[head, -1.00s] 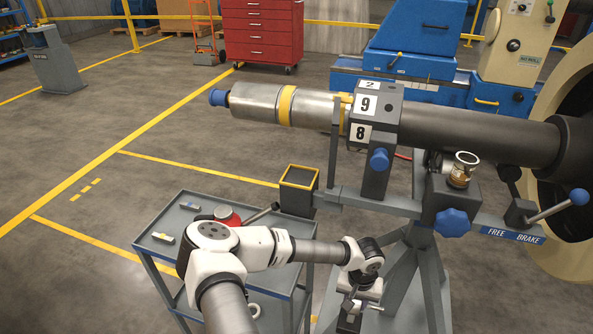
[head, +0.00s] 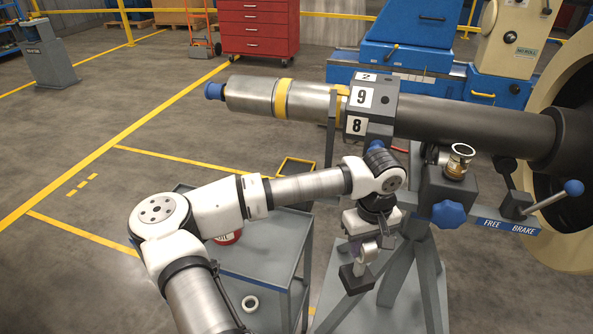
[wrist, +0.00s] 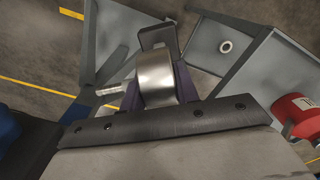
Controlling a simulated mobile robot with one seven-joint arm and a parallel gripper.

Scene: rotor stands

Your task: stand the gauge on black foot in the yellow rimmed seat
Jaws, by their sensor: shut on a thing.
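The gauge has a round silver body and a black foot (head: 354,280). My gripper (head: 368,247) is shut on it and holds it in the air beside the grey stand, with the foot hanging below the fingers. In the wrist view, the gauge's silver body (wrist: 157,80) sits between the two dark fingers, and a thin stem sticks out to the left. The yellow rimmed seat (head: 297,160) is up and left of my gripper in the head view. My arm hides most of it; only part of the yellow rim shows.
A grey cart (head: 268,255) stands left of the gripper, with a red round object (head: 228,238) and a white ring (head: 250,303) on it. The long rotor shaft (head: 460,125) lies above on the stand. A blue knob (head: 448,214) is right of the gripper.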

